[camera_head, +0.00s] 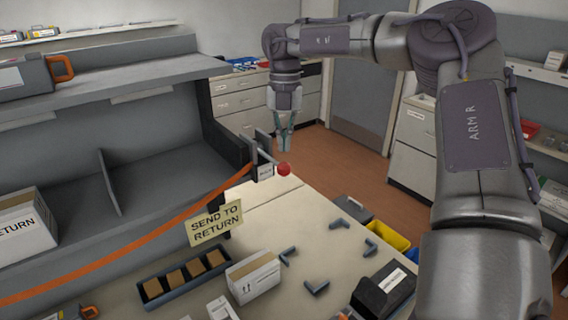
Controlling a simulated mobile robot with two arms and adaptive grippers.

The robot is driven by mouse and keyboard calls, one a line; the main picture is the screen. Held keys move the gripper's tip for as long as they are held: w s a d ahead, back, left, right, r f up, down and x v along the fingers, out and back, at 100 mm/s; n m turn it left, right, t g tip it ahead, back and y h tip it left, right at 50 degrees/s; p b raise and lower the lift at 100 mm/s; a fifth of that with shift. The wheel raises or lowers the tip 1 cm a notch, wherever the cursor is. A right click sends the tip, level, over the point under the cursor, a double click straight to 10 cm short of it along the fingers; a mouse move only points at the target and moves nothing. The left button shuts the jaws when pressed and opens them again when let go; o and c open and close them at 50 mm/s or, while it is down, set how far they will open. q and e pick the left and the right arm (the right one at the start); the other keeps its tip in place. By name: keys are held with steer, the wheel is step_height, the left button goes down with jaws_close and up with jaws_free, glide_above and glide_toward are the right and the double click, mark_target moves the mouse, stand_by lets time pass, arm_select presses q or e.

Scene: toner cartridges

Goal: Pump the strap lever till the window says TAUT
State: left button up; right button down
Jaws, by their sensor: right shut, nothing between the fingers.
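An orange strap (150,236) runs slantwise from the lower left up to a dark tensioner (263,150) at the right end of the grey shelf unit. The strap lever's round red knob (284,169) sticks out on the tensioner's right side. A small white plate (265,172) shows beside the knob; I cannot read its lettering. My right gripper (286,146) points down, shut and empty, just above and behind the knob in the picture. I cannot tell whether its fingertips touch the knob. My left gripper is out of view.
A yellow "SEND TO RETURN" sign (216,224) stands in front of the strap. The bench (290,208) carries a white carton (252,277), a tray (150,289) of brown blocks and several grey angle brackets (316,288). A yellow bin (388,236) stands at the right edge.

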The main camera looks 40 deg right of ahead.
mark_target(284, 163)
steer(key=shift+a+f, duration=0.1)
steer(key=shift+f, duration=1.3)
steer(key=shift+s+f, duration=0.1)
